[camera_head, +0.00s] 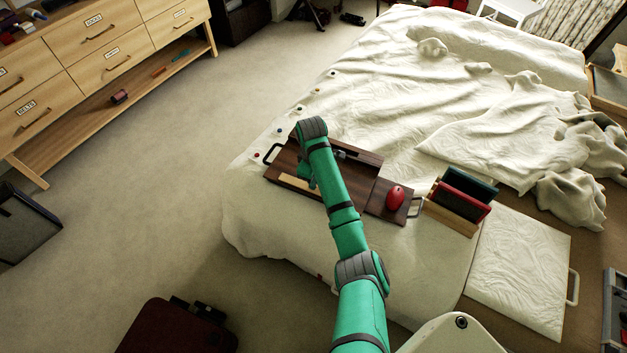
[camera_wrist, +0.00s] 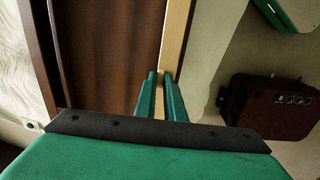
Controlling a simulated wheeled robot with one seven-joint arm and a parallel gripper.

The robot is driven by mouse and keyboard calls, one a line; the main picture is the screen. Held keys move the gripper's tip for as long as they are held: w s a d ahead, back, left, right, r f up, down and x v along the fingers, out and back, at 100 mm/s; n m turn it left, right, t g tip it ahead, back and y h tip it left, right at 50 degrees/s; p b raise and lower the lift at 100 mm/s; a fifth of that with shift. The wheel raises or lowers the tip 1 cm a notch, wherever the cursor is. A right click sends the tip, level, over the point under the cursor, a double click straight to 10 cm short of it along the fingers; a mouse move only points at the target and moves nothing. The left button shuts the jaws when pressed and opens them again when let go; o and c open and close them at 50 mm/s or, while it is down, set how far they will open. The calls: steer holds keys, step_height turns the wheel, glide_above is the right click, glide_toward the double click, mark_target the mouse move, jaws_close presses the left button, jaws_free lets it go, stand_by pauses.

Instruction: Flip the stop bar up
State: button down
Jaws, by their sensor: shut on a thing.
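The stop bar looks like a pale wooden strip (camera_head: 296,183) along the near edge of the dark brown tray (camera_head: 362,168) on the bed. In the wrist view the strip (camera_wrist: 176,38) runs upward beside the tray's dark panel (camera_wrist: 112,60). My gripper's two teal fingers (camera_wrist: 160,92) are close together at the strip's lower end, shut on it. In the head view my arm hides the fingertips and part of the strip. I cannot tell whether the strip lies flat or is tilted.

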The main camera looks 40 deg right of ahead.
steer(key=t+h, duration=0.1)
steer(key=a+t+h, duration=0.1)
steer(key=h, duration=0.1)
steer(key=s+a+t+h, duration=0.1)
steer(key=h, duration=0.1)
steer(key=shift+s+a+r, duration=0.1)
steer(key=shift+a+r, duration=0.05)
steer(key=h, duration=0.1)
steer(key=a+t+h, duration=0.1)
steer(key=h, duration=0.1)
steer(key=shift+s+a+f+t, duration=0.2)
steer(key=shift+s+t, duration=0.1)
steer(key=shift+s, duration=0.05)
steer(key=t+h, duration=0.1)
steer(key=a+h, duration=0.1)
steer(key=h, duration=0.1)
steer(key=f+t+h, duration=0.1)
steer(key=shift+s+a+t+h, duration=0.2)
steer(key=shift+s+t+h, duration=0.1)
steer(key=shift+s+a+f+t+h, duration=0.1)
steer(key=shift+f+t+h, duration=0.15)
steer(key=shift+h, duration=0.3)
steer(key=shift+s+a+f+t+h, duration=0.1)
steer(key=shift+t+h, duration=0.25)
steer(key=shift+h, duration=0.5)
steer(key=c, duration=1.8)
jaws_free()
steer(key=shift+c, duration=0.2)
steer(key=shift+d, duration=0.1)
